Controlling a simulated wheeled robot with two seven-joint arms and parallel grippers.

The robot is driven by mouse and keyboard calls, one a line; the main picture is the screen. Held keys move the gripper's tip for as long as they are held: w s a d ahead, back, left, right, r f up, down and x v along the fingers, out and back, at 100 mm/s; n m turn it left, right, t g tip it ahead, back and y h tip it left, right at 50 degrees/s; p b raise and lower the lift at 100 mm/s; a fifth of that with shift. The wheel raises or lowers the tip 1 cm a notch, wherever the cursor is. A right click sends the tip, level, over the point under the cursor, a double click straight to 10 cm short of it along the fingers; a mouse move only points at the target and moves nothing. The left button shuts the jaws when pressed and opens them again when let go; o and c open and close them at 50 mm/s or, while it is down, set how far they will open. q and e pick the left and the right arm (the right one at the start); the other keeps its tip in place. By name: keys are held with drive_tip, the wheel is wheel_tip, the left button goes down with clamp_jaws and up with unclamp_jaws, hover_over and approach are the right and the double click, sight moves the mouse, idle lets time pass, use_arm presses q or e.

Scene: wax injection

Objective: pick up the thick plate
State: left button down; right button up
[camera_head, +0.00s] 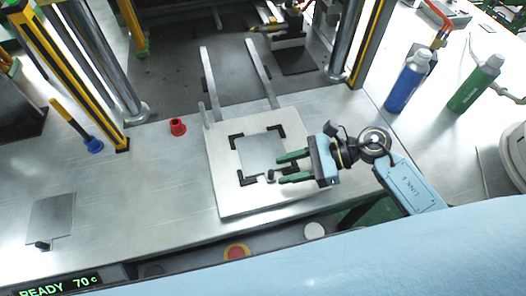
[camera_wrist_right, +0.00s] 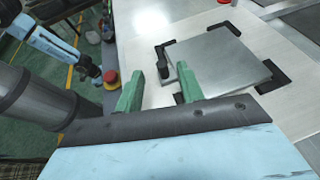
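A square grey metal plate (camera_head: 259,152) lies flat inside black corner brackets on a pale board, with a small dark knob at its near edge. I take it for the thick plate; its side edge shows in the right wrist view (camera_wrist_right: 215,60). My right gripper (camera_head: 279,168) is open and empty, its green fingers pointing left at the plate's right, near side. In the right wrist view the fingers (camera_wrist_right: 158,80) stand apart beside the plate's knob. Whether they touch the plate is unclear.
The pale board (camera_head: 230,200) has two metal rails behind it. Another grey plate (camera_head: 50,215) with a dark knob lies at the left. Blue (camera_head: 407,82) and green (camera_head: 473,84) bottles stand right. Bare table lies left of the board.

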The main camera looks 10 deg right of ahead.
sight(271, 172)
drive_tip(key=shift+p+x, duration=0.45)
drive_tip(key=shift+x, duration=1.9)
drive_tip(key=shift+w, duration=0.15)
clamp_jaws()
